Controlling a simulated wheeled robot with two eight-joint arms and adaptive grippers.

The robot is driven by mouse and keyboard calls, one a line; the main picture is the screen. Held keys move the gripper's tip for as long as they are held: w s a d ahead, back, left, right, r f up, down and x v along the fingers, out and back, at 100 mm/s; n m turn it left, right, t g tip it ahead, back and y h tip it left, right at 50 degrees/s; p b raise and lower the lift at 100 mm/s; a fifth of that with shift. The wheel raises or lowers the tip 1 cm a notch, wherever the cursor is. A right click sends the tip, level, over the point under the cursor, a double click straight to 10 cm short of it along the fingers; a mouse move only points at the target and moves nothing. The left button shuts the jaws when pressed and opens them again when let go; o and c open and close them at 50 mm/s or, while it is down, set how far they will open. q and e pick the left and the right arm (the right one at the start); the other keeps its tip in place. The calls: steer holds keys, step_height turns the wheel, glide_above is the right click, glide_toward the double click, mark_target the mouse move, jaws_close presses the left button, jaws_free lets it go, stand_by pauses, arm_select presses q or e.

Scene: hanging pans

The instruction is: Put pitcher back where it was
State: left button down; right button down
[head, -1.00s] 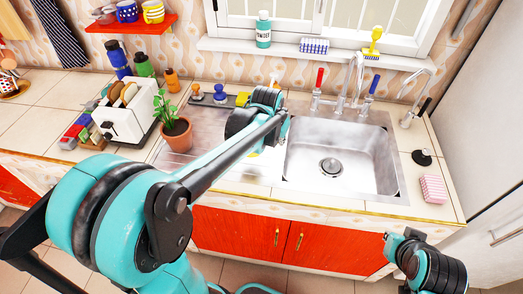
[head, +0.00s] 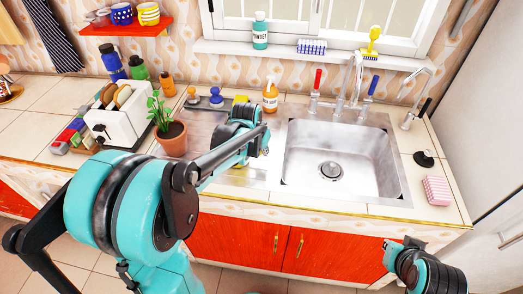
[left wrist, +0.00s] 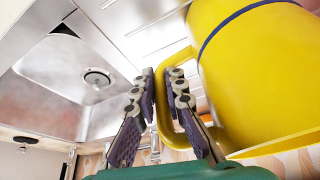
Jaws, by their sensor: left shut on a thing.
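The pitcher (left wrist: 250,70) is yellow with a dark blue stripe and fills the right of the left wrist view. Its looped handle (left wrist: 163,105) passes between the fingers of my left gripper (left wrist: 160,80), which is shut on it. In the head view my left gripper (head: 246,150) is over the drainboard, left of the sink, and the arm hides most or all of the pitcher. Whether the pitcher touches the drainboard I cannot tell. Part of my right arm, perhaps its gripper (head: 398,252), shows at the lower right, in front of the counter; its fingers are not clear.
The sink (head: 335,160) is right of my left gripper. A potted plant (head: 172,138) and a toaster (head: 118,120) stand to the left. An orange soap bottle (head: 270,95) and small brushes (head: 216,97) stand behind. A pink sponge (head: 437,190) lies at the counter's right.

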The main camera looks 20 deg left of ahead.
arm_select(q)
steer(key=c, duration=1.6)
jaws_free()
steer(key=shift+f, duration=0.1)
steer(key=shift+r, duration=0.25)
steer(key=p+v, duration=0.5)
steer(key=v, duration=0.6)
steer(key=shift+s+d+f+t, duration=0.15)
steer(key=shift+s+d+t, duration=0.3)
steer(key=shift+s+d, duration=1.5)
steer(key=shift+s+d+f+t, duration=0.2)
steer(key=shift+s+d+t, duration=0.2)
steer(key=shift+s, duration=3.1)
steer(key=shift+s+d+f+t, duration=0.15)
steer(key=shift+s+d+t, duration=0.65)
steer(key=shift+s, duration=1.95)
steer(key=shift+d+g, duration=0.3)
steer(key=shift+g, duration=0.05)
